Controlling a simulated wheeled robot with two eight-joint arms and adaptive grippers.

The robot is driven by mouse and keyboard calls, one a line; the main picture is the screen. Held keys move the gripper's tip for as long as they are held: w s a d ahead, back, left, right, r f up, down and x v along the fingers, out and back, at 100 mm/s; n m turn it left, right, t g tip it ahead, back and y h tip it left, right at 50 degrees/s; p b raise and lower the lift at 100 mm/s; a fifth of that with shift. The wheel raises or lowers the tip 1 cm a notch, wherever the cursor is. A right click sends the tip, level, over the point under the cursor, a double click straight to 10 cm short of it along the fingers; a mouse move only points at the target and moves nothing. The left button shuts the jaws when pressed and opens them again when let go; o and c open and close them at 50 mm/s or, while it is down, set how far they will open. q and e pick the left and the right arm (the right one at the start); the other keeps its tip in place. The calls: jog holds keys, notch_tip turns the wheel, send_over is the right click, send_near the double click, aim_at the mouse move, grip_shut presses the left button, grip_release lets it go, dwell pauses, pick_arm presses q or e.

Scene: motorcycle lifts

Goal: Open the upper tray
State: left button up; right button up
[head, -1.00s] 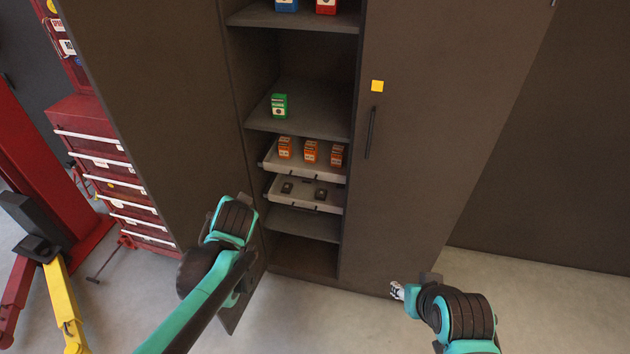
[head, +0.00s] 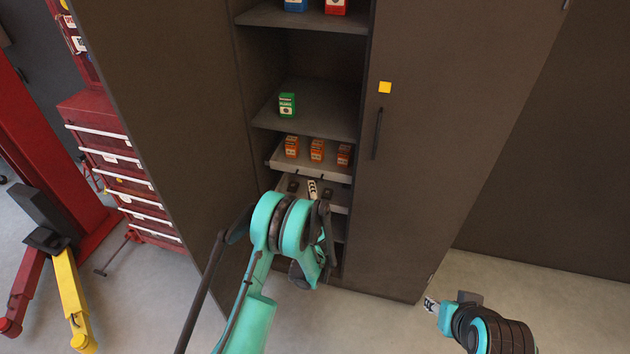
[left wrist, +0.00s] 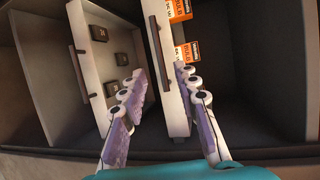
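The upper tray (head: 340,172) is a light grey pull-out tray in the open cabinet, holding several orange boxes. In the left wrist view the upper tray (left wrist: 176,108) is turned on its side, with its dark bar handle (left wrist: 158,52) facing me. My left gripper (left wrist: 158,80) is open and empty, its fingertips either side of the handle's line. I cannot tell how close they are to it. In the head view the left gripper (head: 312,188) is in front of the trays, mostly hidden by my arm. My right gripper (head: 430,304) is low at the right, away from the trays.
The lower tray (left wrist: 92,70) holds small dark items. A green box (head: 287,106) stands on the shelf above. The left cabinet door (head: 165,110) stands open beside my arm; the right door (head: 460,130) is shut. A red tool chest (head: 100,150) stands at left.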

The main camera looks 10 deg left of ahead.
pick_arm(q)
jog(key=b+x, duration=0.2)
jog(key=x, duration=0.5)
jog(key=shift+w+a, duration=0.15)
jog(key=shift+w, duration=0.15)
jog(key=shift+f, duration=0.1)
grip_shut()
